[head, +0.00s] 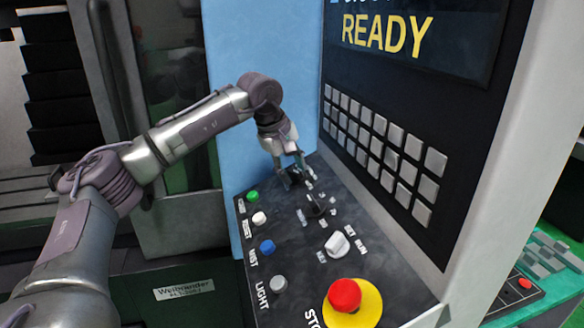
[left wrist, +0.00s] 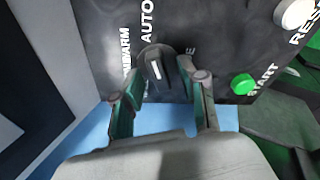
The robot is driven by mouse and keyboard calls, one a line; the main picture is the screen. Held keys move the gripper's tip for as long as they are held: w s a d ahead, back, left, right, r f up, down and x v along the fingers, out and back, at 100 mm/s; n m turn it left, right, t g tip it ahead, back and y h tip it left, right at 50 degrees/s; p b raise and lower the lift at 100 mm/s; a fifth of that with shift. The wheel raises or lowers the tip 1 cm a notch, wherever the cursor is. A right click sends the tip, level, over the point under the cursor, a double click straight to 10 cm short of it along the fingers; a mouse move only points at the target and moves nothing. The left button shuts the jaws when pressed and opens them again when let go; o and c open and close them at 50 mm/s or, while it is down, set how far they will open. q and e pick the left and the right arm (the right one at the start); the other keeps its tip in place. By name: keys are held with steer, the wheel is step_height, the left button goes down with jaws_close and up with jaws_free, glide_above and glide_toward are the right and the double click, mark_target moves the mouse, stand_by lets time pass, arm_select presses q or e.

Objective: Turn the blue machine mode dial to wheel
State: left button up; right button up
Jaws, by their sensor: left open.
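A dark round dial with a white line (left wrist: 157,70) shows in the left wrist view, on the black control panel (left wrist: 215,25) of the blue machine. The label AUTO and two partly hidden labels surround it; the word WHEEL is not legible. My left gripper (left wrist: 160,107) is open, its fingertips apart on either side of the dial's near edge. Whether they touch it I cannot tell. In the head view my left gripper (head: 291,178) is over the panel's far end and hides that spot. Another dark dial (head: 316,207) sits just nearer. My right gripper is not in view.
A green START button (left wrist: 243,84) lies beside the dial; a white button (head: 259,218), blue button (head: 267,247) and grey button (head: 279,284) follow. A white SET/RUN knob (head: 337,244) and red stop button (head: 345,295) stand nearer. The keypad wall (head: 380,150) rises close by.

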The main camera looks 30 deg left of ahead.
arm_select(q)
steer(key=c, duration=0.7)
jaws_close()
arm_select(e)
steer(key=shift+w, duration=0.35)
